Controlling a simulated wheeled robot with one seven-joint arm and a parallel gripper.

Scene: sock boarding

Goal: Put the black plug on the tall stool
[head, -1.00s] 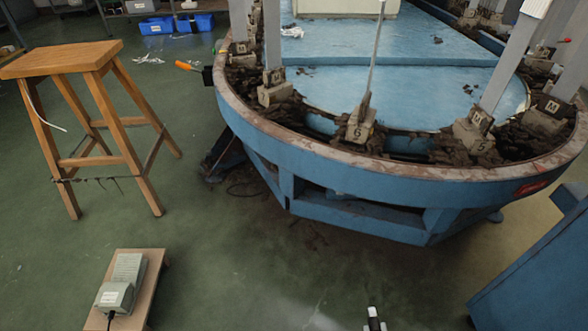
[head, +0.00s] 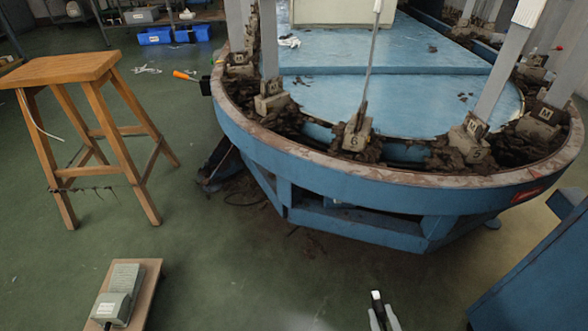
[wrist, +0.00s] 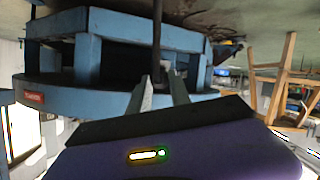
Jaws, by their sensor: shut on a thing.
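The tall stool (head: 62,70) is wooden and stands upright at the left in the head view; its seat looks bare. It also shows inverted at the right of the wrist view (wrist: 272,90). My gripper (head: 382,315) is at the bottom of the head view, well to the right of the stool. It is shut on the black plug (head: 379,306), a small black piece with a white patch that sticks up past the fingertips. In the wrist view a narrow dark shape (wrist: 157,45) shows between the grey fingers (wrist: 163,92).
A round blue machine (head: 330,165) with a raised rim fills the middle and right. A low wooden board bearing a grey pedal (head: 120,290) lies at the lower left. A blue cabinet (head: 535,270) is at the lower right. Green floor lies open between the gripper and the stool.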

